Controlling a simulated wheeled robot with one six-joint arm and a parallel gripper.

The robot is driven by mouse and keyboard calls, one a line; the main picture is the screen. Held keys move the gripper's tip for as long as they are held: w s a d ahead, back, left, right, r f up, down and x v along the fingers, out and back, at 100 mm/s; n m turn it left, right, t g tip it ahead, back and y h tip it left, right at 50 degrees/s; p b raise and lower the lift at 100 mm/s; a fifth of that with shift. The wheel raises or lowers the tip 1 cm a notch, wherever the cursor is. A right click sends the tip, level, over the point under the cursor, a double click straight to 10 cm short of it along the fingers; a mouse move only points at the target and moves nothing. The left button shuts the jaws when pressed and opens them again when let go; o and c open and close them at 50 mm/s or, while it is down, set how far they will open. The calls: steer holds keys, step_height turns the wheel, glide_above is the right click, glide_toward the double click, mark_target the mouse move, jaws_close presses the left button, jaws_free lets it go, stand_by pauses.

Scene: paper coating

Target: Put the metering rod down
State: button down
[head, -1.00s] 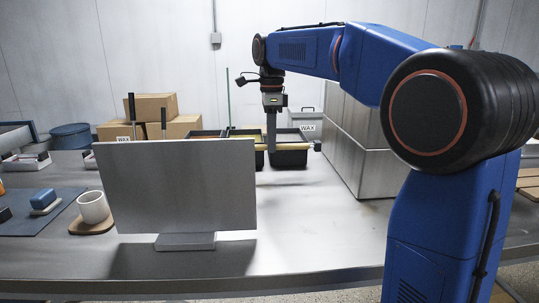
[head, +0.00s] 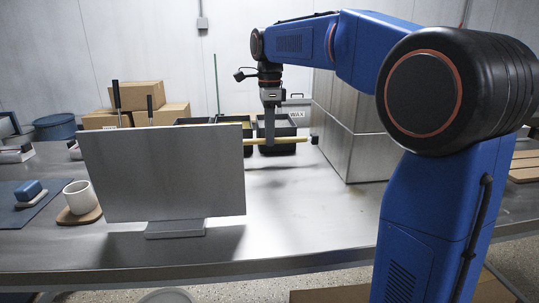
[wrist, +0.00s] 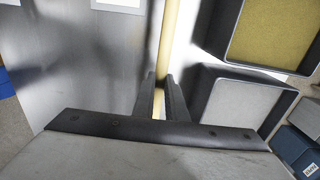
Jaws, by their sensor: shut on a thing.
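The metering rod (head: 290,140) is a thin pale yellow bar with a dark end piece at its right end. My gripper (head: 270,140) points down and is shut on the rod, which lies roughly level. In the wrist view the rod (wrist: 168,40) runs up from between the two dark fingers of my gripper (wrist: 162,82). In the head view the rod's left part is hidden behind the upright grey panel. I cannot tell whether the rod touches anything below it.
Black trays (head: 282,148) stand behind the rod; the wrist view shows a yellow-filled tray (wrist: 275,35) and a grey-filled tray (wrist: 245,100). The grey panel (head: 163,175) stands in front. A large metal box (head: 368,130) stands to the right. The table (head: 290,215) is clear in the middle.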

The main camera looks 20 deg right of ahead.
steer(key=shift+f, duration=3)
steer(key=c, duration=1.8)
jaws_free()
steer(key=shift+f, duration=0.1)
steer(key=shift+o, duration=0.2)
steer(key=shift+o, duration=0.4)
step_height(320, 180, up, 12)
steer(key=shift+r, duration=0.1)
steer(key=h, duration=0.1)
glide_toward(270, 164)
steer(key=f, duration=0.6)
steer(key=shift+w+d+f, duration=0.15)
steer(key=shift+d, duration=0.15)
